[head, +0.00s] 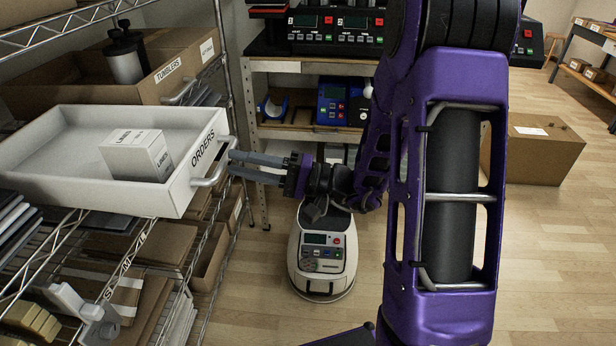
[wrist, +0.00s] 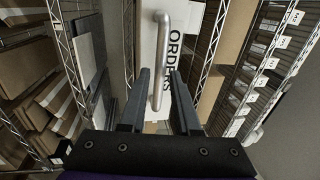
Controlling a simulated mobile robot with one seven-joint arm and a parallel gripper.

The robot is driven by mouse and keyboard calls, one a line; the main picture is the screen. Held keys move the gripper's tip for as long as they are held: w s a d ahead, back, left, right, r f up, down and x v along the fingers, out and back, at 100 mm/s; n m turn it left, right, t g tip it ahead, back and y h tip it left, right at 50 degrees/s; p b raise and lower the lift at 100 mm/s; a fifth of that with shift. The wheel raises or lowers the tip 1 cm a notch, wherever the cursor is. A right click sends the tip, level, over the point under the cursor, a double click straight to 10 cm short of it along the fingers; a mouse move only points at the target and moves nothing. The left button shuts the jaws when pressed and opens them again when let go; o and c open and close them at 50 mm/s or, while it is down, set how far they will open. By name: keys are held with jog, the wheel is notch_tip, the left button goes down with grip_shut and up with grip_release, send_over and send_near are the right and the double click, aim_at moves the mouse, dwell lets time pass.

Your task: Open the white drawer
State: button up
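The white drawer (head: 95,185) is on the wire rack at the left of the head view. Its front carries the word ORDERS and a grey bar handle (head: 212,179). Its inside shows from above, with a small white box in it. My gripper (head: 244,168) is at the drawer's front, its fingers pointing at the handle. In the wrist view, the handle (wrist: 161,55) stands upright in the picture, and its near end lies between the two open fingers of my gripper (wrist: 160,80). Gaps show beside the handle, so the fingers are not closed on it.
The white box (head: 137,155) lies in the drawer. A cardboard bin marked TUMBLERS (head: 165,75) is behind it. Wire shelves with flat cartons lie below. A white machine (head: 323,250) stands on the floor, with a large carton (head: 535,150) at right.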

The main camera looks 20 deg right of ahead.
jog(key=v, duration=1.3)
jog(key=shift+s+d+b, duration=0.2)
jog(key=shift+d+b, duration=0.1)
